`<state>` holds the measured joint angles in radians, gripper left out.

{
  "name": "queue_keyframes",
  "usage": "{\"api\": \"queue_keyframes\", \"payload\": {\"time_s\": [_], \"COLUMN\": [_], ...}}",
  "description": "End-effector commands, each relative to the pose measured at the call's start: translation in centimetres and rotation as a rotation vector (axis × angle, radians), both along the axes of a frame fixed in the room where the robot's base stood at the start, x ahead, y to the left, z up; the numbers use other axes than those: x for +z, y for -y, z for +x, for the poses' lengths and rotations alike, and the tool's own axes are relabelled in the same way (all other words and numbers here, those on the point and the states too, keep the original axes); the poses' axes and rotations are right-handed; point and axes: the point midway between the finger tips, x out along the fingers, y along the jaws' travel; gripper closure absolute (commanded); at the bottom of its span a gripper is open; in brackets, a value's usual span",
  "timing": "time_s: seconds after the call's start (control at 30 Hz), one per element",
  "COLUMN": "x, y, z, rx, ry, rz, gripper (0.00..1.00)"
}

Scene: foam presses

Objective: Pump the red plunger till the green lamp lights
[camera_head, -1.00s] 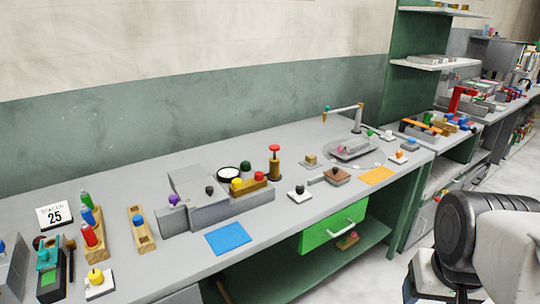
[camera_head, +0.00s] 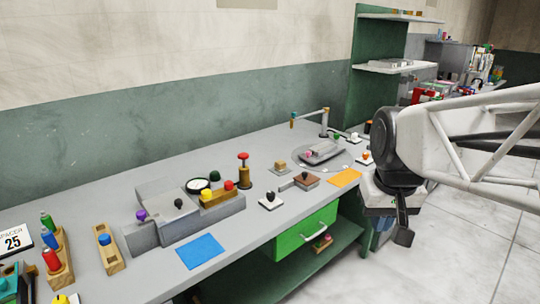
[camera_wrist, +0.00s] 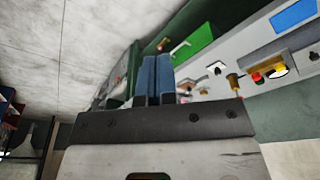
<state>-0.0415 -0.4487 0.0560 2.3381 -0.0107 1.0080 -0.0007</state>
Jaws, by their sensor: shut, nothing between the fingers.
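The red plunger (camera_head: 243,157) is a red knob on a short rod above a brass-brown cylinder. It stands upright on the bench, right of the grey block machine. The green lamp (camera_head: 215,176) is a dark green dome beside the white dial and looks unlit. A red dome (camera_head: 229,185) and a yellow one (camera_head: 208,195) sit in front of it. My gripper (camera_head: 403,236) hangs right of the bench's front edge, well apart from the plunger. In the wrist view its blue-grey fingers (camera_wrist: 155,78) are together and empty; the plunger's brass body (camera_wrist: 233,82) shows right of them.
A blue mat (camera_head: 200,250) and an orange mat (camera_head: 344,178) lie near the front edge. A green drawer (camera_head: 304,234) is below. A grey tray (camera_head: 318,154) and an arm-like post (camera_head: 324,122) stand at the right. A brown block (camera_head: 306,181) lies between.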

Motion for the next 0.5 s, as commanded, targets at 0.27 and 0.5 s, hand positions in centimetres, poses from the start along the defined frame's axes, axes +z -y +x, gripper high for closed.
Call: {"api": "queue_keyframes", "payload": {"time_s": [0.27, 0.5], "x": [2.3, 3.9], "y": [-1.3, -2.5], "z": [5.3, 9.7], "rx": [0.031, 0.058], "ry": [-0.021, -0.037], "rz": [-0.003, -0.006], "gripper": [1.00, 1.00]}}
